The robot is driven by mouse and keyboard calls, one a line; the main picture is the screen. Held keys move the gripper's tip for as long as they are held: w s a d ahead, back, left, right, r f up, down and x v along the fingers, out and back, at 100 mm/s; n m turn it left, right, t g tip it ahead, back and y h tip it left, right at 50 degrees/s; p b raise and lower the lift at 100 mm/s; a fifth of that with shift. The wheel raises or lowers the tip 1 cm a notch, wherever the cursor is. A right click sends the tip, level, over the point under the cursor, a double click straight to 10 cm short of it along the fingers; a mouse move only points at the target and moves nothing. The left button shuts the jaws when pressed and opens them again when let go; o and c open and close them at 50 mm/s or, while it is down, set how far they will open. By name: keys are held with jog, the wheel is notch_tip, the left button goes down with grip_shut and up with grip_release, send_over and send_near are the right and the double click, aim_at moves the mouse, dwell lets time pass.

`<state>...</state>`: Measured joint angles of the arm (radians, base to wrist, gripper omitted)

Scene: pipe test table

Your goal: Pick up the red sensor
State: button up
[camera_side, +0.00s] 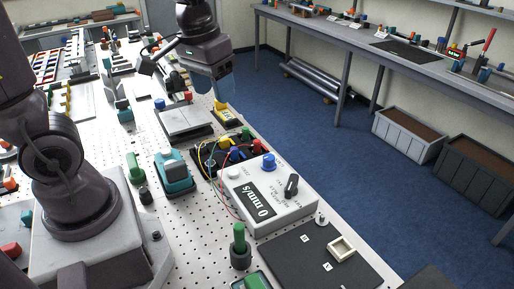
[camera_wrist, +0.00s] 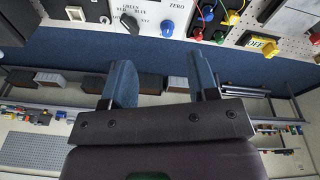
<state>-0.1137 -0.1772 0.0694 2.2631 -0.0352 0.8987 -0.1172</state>
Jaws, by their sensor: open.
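My gripper (camera_side: 222,100) hangs over the right edge of the pegboard table, near a yellow switch block (camera_side: 227,117). Its two blue fingers (camera_wrist: 163,78) are spread apart with nothing between them in the wrist view. A small red-topped piece (camera_side: 188,97) stands by a grey plate, just left of my gripper in the side view. Another red piece (camera_side: 257,146) sits on the black connector block, and a red connector (camera_wrist: 197,35) shows at the top of the wrist view. I cannot tell which red piece is the sensor.
A white meter box (camera_side: 268,195) with a blue knob stands in front, wired to the black connector block. A teal device (camera_side: 174,174) stands to its left. The blue floor (camera_side: 300,125) lies open beyond the table edge, with a second bench behind it.

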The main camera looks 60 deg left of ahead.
jog(key=w+a+f+n+g, duration=0.2)
jog(key=w+a+f+n, duration=0.4)
jog(key=w, duration=0.1)
jog(key=n, duration=1.4)
send_over(256, 140)
notch_tip(256, 140, down, 9)
jog(key=f, duration=0.7)
jog(key=shift+s+d+f, duration=0.1)
jog(key=shift+s, duration=0.1)
jog(key=shift+w+f, duration=0.15)
jog(key=shift+f, duration=2.5)
grip_shut()
